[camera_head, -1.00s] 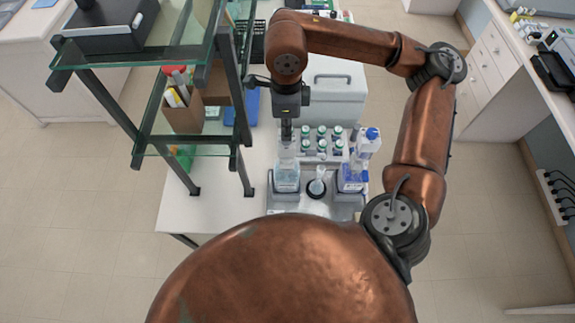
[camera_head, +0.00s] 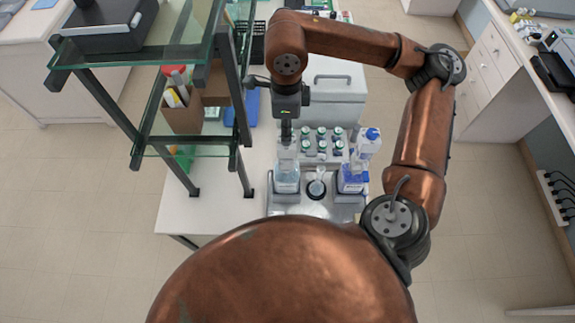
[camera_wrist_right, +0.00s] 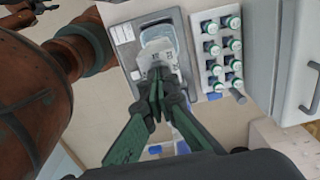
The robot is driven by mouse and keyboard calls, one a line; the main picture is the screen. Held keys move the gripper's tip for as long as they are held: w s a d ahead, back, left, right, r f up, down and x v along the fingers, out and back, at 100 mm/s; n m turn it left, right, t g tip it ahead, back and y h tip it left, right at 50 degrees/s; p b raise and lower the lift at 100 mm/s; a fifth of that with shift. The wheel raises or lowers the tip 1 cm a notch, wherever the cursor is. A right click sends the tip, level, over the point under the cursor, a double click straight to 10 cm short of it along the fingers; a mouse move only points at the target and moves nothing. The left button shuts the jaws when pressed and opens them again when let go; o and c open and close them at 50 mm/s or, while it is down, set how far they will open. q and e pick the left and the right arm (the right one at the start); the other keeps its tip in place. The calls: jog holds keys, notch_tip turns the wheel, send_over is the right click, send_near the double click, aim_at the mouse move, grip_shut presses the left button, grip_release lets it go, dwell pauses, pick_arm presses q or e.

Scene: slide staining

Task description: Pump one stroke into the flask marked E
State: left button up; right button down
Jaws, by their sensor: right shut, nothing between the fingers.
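A clear dispenser bottle with pale blue liquid (camera_head: 286,180) stands at the left of a grey station tray (camera_head: 313,207). My left gripper is not in view.
A rack of green-capped vials (camera_head: 322,142) stands right behind the bottles. A white box with a handle (camera_head: 335,90) is behind it. A glass shelf unit with dark posts (camera_head: 240,110) rises close on the left. The bench's front left corner (camera_head: 205,212) is bare.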

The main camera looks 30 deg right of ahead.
jog(key=shift+r+p, duration=1.55)
jog(key=shift+r, duration=1.15)
jog(key=shift+r+p, duration=1.4)
jog(key=shift+r, duration=1.1)
